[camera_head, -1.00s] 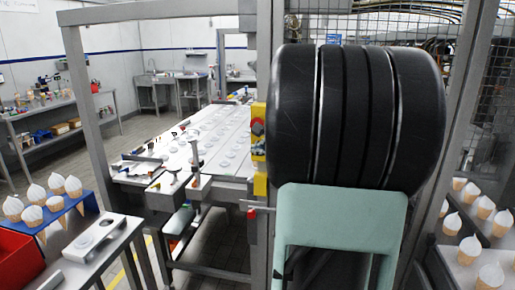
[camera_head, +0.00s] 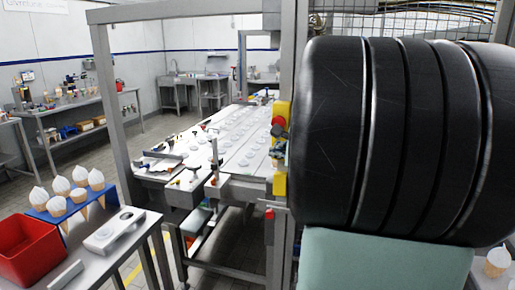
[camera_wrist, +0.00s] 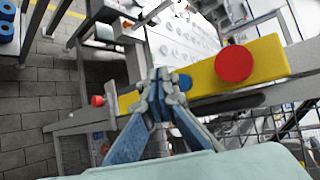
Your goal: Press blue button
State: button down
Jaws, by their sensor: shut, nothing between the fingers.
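My gripper (camera_wrist: 163,82) shows in the wrist view with its blue-grey fingers shut and empty, their tips together in front of the yellow control housing. A yellow box (camera_wrist: 265,60) with a large round red button (camera_wrist: 233,63) is right of the fingertips.
Black and pale green parts, apparently my own arm, cover the head view's right side. A metal frame post (camera_head: 110,110) and a long white machine bed (camera_head: 235,140) lie left of it. A red bin (camera_head: 28,250) and ice cream cones (camera_head: 78,188) are at lower left.

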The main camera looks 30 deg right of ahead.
jog(key=s+a, duration=0.2)
jog(key=shift+s+a+b, duration=0.15)
jog(key=shift+a+b, duration=0.2)
dwell(0.4)
